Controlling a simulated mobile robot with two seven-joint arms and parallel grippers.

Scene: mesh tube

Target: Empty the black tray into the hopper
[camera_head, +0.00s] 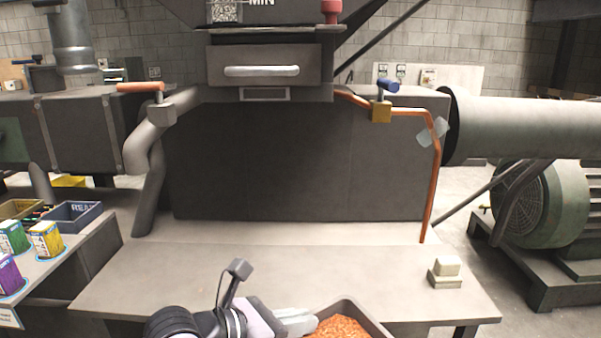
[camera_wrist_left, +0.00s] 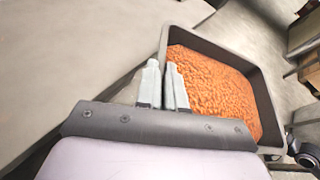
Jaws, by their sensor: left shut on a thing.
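The black tray (camera_head: 368,318) is at the bottom edge of the head view, partly cut off, and holds orange granules (camera_head: 338,328). In the left wrist view the tray (camera_wrist_left: 212,48) shows more fully, with the granules (camera_wrist_left: 212,95) spread across it. My left gripper (camera_head: 312,322) is shut on the tray's near side wall, one finger on each side; the fingers also show in the left wrist view (camera_wrist_left: 163,65). The hopper (camera_head: 300,12), a dark tapered body marked MIN, is at the top centre, and its upper opening is out of view. My right gripper is out of view.
A bench top (camera_head: 240,280) lies in front of the machine, mostly clear. A small pale block (camera_head: 445,270) stands at its right. Orange pipe (camera_head: 432,190) runs down to the bench. Coloured boxes (camera_head: 45,240) and a blue-grey bin (camera_head: 72,217) stand at left.

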